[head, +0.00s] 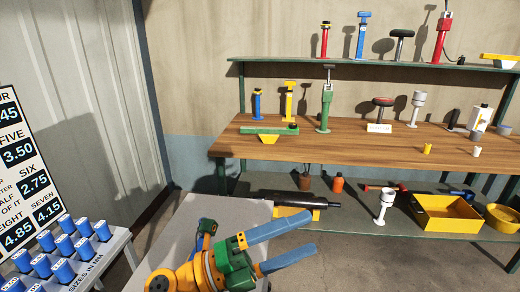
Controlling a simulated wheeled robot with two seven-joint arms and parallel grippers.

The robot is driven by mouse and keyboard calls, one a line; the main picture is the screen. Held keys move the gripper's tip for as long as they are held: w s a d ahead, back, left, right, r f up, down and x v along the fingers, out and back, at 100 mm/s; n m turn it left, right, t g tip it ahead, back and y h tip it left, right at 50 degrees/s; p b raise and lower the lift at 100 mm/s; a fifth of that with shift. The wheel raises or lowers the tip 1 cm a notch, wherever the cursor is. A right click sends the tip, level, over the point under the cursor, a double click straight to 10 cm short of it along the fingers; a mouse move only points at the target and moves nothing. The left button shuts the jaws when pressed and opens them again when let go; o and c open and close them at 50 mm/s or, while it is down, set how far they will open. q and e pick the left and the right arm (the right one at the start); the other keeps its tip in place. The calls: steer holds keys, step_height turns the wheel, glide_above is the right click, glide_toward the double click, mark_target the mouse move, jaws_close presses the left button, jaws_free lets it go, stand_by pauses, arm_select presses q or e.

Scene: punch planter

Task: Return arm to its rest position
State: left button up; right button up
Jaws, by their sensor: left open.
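My left gripper (305,234), with two long blue fingers, a green body and a yellow-orange wrist, is at the bottom middle of the head view. Its fingers point right and are spread apart, with nothing seen between them. It shows in front of a pale grey flat-topped stand (225,211), with part of its fingers past the stand's right edge. I cannot tell its height above that top. My right gripper is not in view.
A wooden workbench (340,147) with tools stands behind. Its lower shelf holds a dark cylinder (285,199) near the fingers and a yellow tray (447,220). A rack of blue blocks (62,247) and a number board (25,170) stand left. Concrete floor shows at lower right.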

arm_select(q)
steer(key=w+a+f+n+t+y, duration=0.2)
steer(key=w+a+n+t+y, duration=0.2)
steer(key=a+n+t+y, duration=0.55)
steer(key=w+a+f+n+t+y, duration=0.1)
steer(key=w+a+n+t+y, duration=0.4)
steer(key=n, duration=0.8)
steer(key=s+a+f+n+g+y, duration=0.2)
steer(key=a+f+n+y, duration=0.15)
steer(key=f, duration=0.35)
steer(key=s+a+f+n+g+y, duration=0.2)
steer(key=s+a+f+n+g, duration=0.15)
steer(key=f, duration=0.35)
steer(key=s+f+n+g, duration=0.3)
steer(key=s+f+g, duration=0.8)
steer(key=s+f, duration=0.75)
steer(key=s+a+f+b, duration=0.1)
steer(key=s+f+b, duration=0.15)
steer(key=f, duration=0.75)
steer(key=s+f+b, duration=0.1)
steer(key=f+b, duration=0.2)
steer(key=f, duration=0.6)
steer(key=s+a+f+g+b, duration=0.2)
steer(key=s+f+b, duration=0.3)
steer(key=s+f, duration=0.85)
step_height(320, 180, up, 13)
steer(key=w+p, duration=0.1)
steer(key=p, duration=1.3)
steer(key=shift+w+p, duration=0.25)
steer(key=shift+p, duration=0.15)
